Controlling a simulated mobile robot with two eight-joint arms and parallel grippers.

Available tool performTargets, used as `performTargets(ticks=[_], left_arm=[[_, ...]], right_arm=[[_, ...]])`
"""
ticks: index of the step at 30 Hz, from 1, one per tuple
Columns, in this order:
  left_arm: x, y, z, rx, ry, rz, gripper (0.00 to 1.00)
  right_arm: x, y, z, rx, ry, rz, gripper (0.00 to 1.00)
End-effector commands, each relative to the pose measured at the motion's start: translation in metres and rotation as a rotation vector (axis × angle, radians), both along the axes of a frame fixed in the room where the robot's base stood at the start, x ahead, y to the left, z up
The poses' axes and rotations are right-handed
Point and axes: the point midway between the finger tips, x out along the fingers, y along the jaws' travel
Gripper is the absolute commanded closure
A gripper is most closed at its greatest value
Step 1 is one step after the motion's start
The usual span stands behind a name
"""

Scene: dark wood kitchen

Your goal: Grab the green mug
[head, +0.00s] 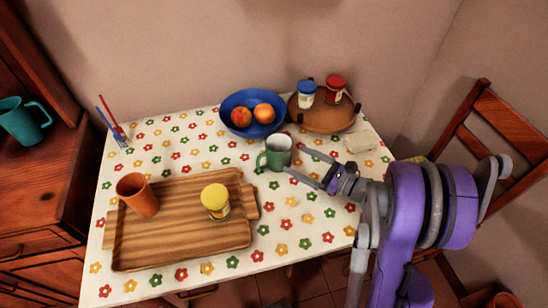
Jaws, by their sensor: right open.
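The green mug (278,152) stands upright on the flowered tablecloth, right of centre, with its handle towards the left. My right gripper (292,160) comes in from the right and is open. Its two fingers reach to the mug's right side, one at the far side and one at the near side; I cannot tell whether they touch it. A second, teal mug (22,121) stands on the wooden cabinet at the far left. My left gripper is not in view.
A wooden tray (180,262) holds an orange cup (138,195) and a yellow-lidded jar (215,201). Behind the mug are a blue bowl (230,103) of fruit and a round brown tray (325,122) with two jars. A wooden chair (510,122) stands at the right.

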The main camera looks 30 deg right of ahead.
Motion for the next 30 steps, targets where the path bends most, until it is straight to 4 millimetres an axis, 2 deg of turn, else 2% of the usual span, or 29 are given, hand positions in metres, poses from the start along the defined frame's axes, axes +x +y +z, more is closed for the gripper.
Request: performTargets(ticks=[1,2,6,11,21,29,30], left_arm=[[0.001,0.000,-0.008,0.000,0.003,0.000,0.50],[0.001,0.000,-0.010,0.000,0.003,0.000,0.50],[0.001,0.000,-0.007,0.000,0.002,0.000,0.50],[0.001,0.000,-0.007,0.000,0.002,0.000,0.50],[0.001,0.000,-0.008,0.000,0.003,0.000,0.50],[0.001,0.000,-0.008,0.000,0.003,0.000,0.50],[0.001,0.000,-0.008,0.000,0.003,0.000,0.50]], right_arm=[[0.001,0.000,-0.015,0.000,0.001,0.001,0.00],[0.001,0.000,-0.020,0.000,0.001,0.001,0.00],[0.016,0.011,-0.017,0.000,0.001,0.005,0.00],[0.025,0.015,-0.016,-0.001,0.000,0.003,0.00],[0.063,0.036,-0.016,-0.002,0.001,0.003,0.00],[0.066,0.037,-0.016,-0.003,0.001,0.000,0.00],[0.066,0.037,-0.016,-0.003,0.001,0.000,0.04]])
